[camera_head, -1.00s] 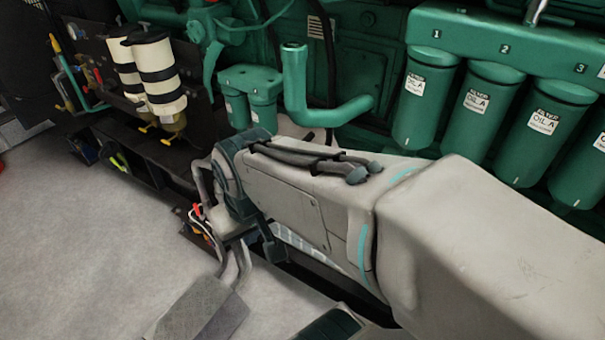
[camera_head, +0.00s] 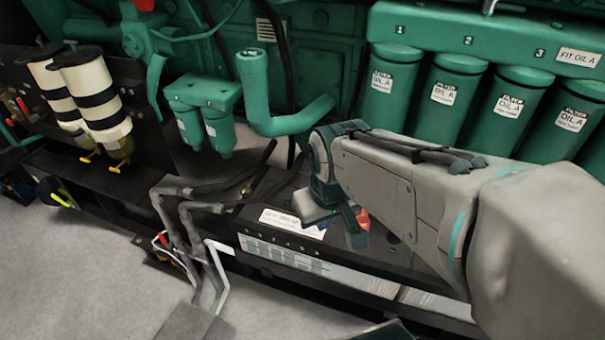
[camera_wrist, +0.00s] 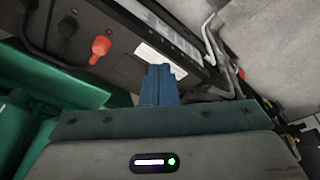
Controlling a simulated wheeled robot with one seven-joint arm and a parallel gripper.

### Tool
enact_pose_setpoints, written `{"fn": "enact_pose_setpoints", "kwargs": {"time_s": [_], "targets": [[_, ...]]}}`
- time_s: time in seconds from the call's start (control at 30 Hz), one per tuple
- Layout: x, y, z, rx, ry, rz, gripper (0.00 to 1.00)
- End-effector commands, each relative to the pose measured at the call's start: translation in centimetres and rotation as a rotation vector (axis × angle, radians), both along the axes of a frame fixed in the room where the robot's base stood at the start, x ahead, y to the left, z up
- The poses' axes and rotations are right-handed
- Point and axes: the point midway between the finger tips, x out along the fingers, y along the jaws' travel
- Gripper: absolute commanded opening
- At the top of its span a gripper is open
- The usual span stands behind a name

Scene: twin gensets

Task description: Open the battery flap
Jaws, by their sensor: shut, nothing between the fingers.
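A dark battery box (camera_head: 262,195) lies low in front of the green engine, with a white label (camera_head: 292,222) on its top. The label also shows in the wrist view (camera_wrist: 158,62). I cannot make out the edges of a separate flap. My gripper's shut fingers (camera_wrist: 160,84) point toward the labelled top, with nothing between them. In the head view my wrist is over the box's right part and hides some of it. I cannot tell whether the fingers touch it.
Grey pipes (camera_head: 185,225) rise left of the box. Black cables reach its back left. Green oil filters (camera_head: 452,85) hang behind my arm, and a thick green pipe (camera_head: 275,120) stands behind the box. Cream canisters (camera_head: 90,90) stand at the left. Pale floor (camera_head: 70,270) is clear at lower left.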

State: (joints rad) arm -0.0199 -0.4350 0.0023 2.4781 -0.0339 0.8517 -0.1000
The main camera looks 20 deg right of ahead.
Motion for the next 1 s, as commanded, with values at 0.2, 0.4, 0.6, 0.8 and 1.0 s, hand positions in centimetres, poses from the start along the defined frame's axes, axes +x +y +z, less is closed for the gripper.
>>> {"fn": "enact_pose_setpoints", "kwargs": {"time_s": [0.2, 0.4, 0.6, 0.8, 1.0], "targets": [[6.1, -0.8, -1.5, -0.180, 0.039, 0.490, 0.00], [12.0, -1.3, -4.5, -0.352, 0.089, 1.020, 0.00], [17.2, -1.1, -8.8, -0.505, 0.150, 1.567, 0.00], [20.6, -0.5, -13.2, -0.608, 0.199, 2.018, 0.00], [21.9, -0.2, -15.5, -0.657, 0.219, 2.243, 0.00]]}}
